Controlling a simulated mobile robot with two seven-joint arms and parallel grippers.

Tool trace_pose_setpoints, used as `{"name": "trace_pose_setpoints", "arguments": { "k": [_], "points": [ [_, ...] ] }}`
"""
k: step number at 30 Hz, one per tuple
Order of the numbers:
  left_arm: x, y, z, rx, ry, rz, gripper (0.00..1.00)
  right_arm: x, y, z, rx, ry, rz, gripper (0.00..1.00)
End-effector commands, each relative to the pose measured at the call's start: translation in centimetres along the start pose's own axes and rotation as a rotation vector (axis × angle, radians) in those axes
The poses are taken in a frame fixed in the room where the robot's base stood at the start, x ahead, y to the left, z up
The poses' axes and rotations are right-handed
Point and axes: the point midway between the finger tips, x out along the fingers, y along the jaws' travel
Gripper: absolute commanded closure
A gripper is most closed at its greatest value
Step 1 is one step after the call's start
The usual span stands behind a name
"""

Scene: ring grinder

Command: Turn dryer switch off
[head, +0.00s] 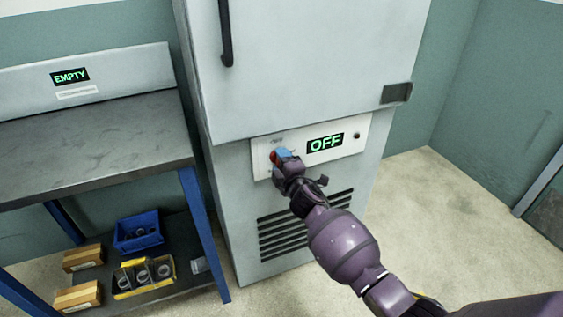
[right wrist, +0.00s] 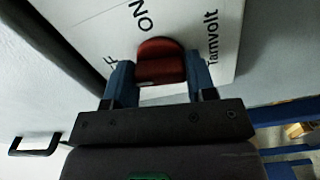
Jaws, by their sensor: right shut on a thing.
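The dryer is a tall pale grey cabinet (head: 300,75) with a white control panel (head: 343,150) on its lower front. The green display (head: 325,142) on the panel reads OFF. My right gripper (head: 282,157) is at the left part of this panel and mostly hides the switch in the head view. In the right wrist view, the red switch knob (right wrist: 160,62) sits between the two blue fingers of my right gripper (right wrist: 160,75), which is shut on it. Printed letters, including "ON", show beside the knob. My left gripper is not in view.
A grey workbench (head: 95,135) with blue legs stands left of the dryer, with an "EMPTY" display (head: 69,76). Its lower shelf holds a blue bin (head: 138,232), a yellow bin (head: 145,276) and cardboard boxes (head: 83,258). The floor right of the dryer is clear.

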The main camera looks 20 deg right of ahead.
Motion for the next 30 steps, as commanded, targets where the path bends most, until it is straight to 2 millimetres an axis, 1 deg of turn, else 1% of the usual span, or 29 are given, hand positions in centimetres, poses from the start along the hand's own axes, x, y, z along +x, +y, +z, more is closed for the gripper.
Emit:
{"name": "trace_pose_setpoints", "arguments": {
  "k": [3, 9, 26, 27, 30],
  "points": [
    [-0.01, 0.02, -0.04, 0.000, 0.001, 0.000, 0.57, -0.02, -0.06, 0.02, -0.064, 0.000, -0.001, 0.73],
    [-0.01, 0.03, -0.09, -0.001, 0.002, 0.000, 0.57, -0.03, -0.06, 0.03, -0.133, 0.000, -0.001, 0.73],
    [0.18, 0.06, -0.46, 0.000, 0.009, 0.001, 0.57, -0.02, -0.07, 0.05, -0.167, -0.001, -0.001, 0.73],
    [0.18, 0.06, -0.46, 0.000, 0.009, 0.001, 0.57, -0.02, -0.07, 0.05, -0.167, -0.001, -0.001, 0.47],
    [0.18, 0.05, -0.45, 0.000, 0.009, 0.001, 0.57, -0.02, -0.06, 0.05, -0.166, -0.001, -0.001, 0.32]
  ]
}}
